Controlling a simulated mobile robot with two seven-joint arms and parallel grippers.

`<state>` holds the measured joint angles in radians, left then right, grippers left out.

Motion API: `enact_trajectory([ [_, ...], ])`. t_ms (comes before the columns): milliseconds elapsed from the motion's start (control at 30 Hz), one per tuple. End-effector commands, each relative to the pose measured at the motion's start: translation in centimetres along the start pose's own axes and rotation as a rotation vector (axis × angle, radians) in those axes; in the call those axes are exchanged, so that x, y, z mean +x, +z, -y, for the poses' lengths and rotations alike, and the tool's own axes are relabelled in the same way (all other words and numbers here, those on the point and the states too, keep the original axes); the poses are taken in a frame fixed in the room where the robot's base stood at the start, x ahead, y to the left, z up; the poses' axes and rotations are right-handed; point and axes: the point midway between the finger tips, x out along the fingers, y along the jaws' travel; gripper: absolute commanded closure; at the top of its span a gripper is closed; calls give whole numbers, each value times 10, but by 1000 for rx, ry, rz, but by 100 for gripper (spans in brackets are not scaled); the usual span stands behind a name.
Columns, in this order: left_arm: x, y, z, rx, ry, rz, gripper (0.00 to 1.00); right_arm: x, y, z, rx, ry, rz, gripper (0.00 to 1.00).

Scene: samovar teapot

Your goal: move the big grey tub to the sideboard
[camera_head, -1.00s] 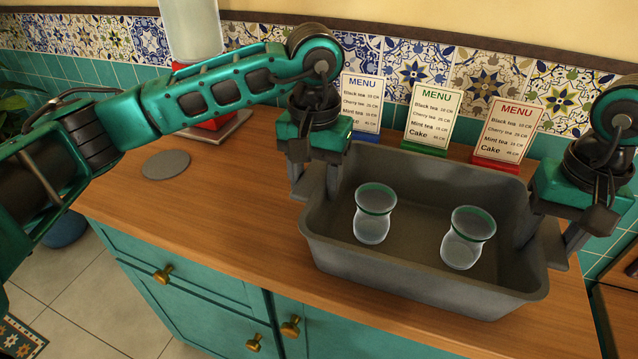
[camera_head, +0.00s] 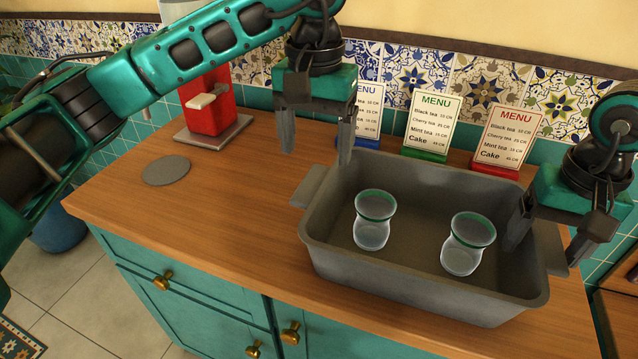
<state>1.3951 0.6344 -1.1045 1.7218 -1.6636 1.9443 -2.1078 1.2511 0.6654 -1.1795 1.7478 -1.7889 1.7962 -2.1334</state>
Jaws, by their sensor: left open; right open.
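The big grey tub (camera_head: 420,288) stands on the wooden top of the teal sideboard (camera_head: 220,225). Two clear tea glasses with green rims stand upright in it, one left (camera_head: 374,220) and one right (camera_head: 467,245). My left gripper (camera_head: 316,145) is open and empty, raised above and behind the tub's left handle (camera_head: 308,186), apart from it. My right gripper (camera_head: 545,235) is open at the tub's right end, its fingers on either side of the right wall near the right handle; I cannot tell whether they touch it.
Menu cards in blue (camera_head: 367,110), green (camera_head: 432,125) and red (camera_head: 505,138) holders stand behind the tub against the tiled wall. A red dispenser (camera_head: 207,103) on a tray and a grey disc (camera_head: 166,170) are at the left. The sideboard's left part is mostly clear.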

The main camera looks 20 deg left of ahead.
Motion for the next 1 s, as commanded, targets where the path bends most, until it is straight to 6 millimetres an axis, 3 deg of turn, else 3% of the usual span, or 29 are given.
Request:
enact_trajectory([
  [200,-33,0,-1,0,1,-1,21,0,0,0,0,0,0,21],
  [367,-40,0,-1,0,1,0,21,-5,0,0,1,0,-1,21],
  [467,-40,0,0,0,1,1,21,-17,-1,0,1,-2,-4,21],
  [800,-40,0,0,0,1,1,21,-88,-1,0,0,-1,-4,21],
  [1000,-40,0,0,0,1,1,21,-114,0,0,1,0,-2,21],
])
